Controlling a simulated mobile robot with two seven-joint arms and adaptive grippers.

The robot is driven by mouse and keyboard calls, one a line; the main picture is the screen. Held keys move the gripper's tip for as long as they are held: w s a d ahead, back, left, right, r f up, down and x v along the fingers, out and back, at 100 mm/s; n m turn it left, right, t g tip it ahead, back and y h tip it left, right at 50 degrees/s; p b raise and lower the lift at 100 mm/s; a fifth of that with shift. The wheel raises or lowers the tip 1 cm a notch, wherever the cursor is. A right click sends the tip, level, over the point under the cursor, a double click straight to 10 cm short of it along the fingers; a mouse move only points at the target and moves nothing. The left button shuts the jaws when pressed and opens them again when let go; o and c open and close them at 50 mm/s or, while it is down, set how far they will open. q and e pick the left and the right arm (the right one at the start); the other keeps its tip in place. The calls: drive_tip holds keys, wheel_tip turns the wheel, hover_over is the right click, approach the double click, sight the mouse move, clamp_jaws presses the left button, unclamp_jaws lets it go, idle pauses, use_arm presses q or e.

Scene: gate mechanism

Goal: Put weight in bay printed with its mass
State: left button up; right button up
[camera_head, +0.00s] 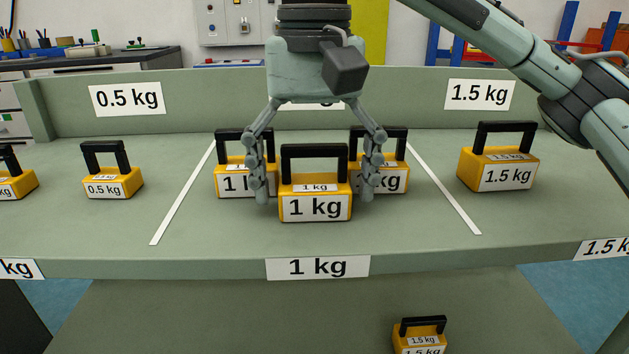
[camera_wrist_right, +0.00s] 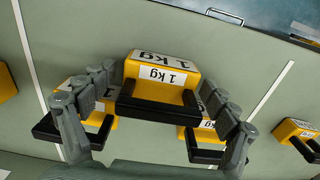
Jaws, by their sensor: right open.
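My right gripper (camera_head: 314,192) is open, with its fingers apart on either side of a yellow 1 kg weight (camera_head: 316,208) with a black handle. This weight stands upright in the middle bay, which has a 1 kg label (camera_head: 318,267) on its front edge. The same weight shows between the fingers in the wrist view (camera_wrist_right: 165,75). Two more 1 kg weights (camera_head: 232,182) (camera_head: 392,180) stand behind it, partly hidden by the fingers. A 1.5 kg weight (camera_head: 423,340) sits on the lower front surface, cut off by the picture's bottom edge. My left gripper is not in view.
A 1.5 kg weight (camera_head: 505,176) stands in the right bay and a 0.5 kg weight (camera_head: 112,186) in the left bay. Another weight (camera_head: 18,186) is cut off at the left edge. White lines (camera_head: 185,190) divide the bays. The lower surface (camera_head: 230,318) is mostly clear.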

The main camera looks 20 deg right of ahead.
drive_tip(key=shift+r, duration=0.15)
wheel_tip(320, 180, up, 12)
drive_tip(key=shift+f, duration=0.1)
idle(0.4)
